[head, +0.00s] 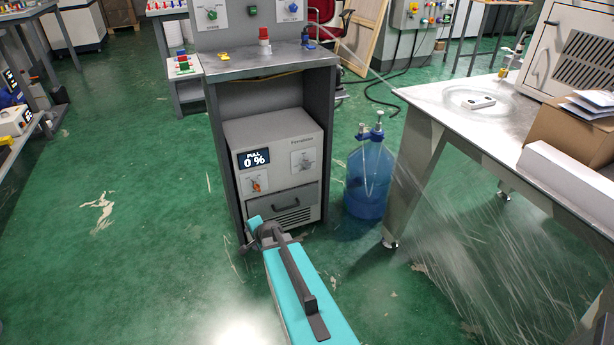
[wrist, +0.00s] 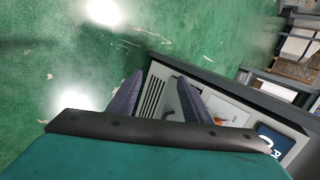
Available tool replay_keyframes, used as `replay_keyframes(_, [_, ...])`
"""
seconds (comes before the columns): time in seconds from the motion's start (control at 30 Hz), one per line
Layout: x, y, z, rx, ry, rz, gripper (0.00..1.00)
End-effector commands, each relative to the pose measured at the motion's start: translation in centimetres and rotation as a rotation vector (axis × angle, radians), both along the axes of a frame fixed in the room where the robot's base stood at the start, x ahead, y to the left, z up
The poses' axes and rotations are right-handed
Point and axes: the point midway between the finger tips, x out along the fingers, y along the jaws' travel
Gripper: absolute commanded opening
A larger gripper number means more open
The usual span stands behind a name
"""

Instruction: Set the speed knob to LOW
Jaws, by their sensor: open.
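A grey machine (head: 290,139) stands on the lower shelf of a metal cabinet, with a display (head: 254,158) reading "PULL 0 %". Its front has an orange knob (head: 256,185) at the left and a grey knob (head: 304,161) at the upper right. Above the cabinet, a panel carries a green knob (head: 212,14) and a blue knob (head: 293,7). The labels are too small to tell which is the speed knob. My gripper (wrist: 158,92) is open and empty, in front of the machine's lower part. The orange knob (wrist: 222,121) shows beyond the right finger in the wrist view.
The cabinet's side posts (head: 221,150) flank the machine. A drawer with a handle (head: 292,195) sits below its knobs. A blue bottle (head: 369,178) stands to the right, near a metal table (head: 430,105).

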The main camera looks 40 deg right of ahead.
Motion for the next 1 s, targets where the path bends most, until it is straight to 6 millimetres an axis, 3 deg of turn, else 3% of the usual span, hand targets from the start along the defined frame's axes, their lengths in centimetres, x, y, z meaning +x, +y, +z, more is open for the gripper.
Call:
replay_keyframes(0.07, [1.0, -3.2, 0.1, 0.020, -0.073, -0.100, 0.45])
replay_keyframes(0.3, [2.3, -12.5, 3.7, 0.095, -0.311, -0.388, 0.45])
replay_keyframes(0.6, [0.5, -23.6, 8.9, 0.194, -0.623, -0.698, 0.45])
replay_keyframes(0.8, [-1.1, -27.8, 11.5, 0.238, -0.760, -0.811, 0.45])
replay_keyframes(1.0, [-1.7, -28.9, 12.3, 0.251, -0.796, -0.840, 0.45])
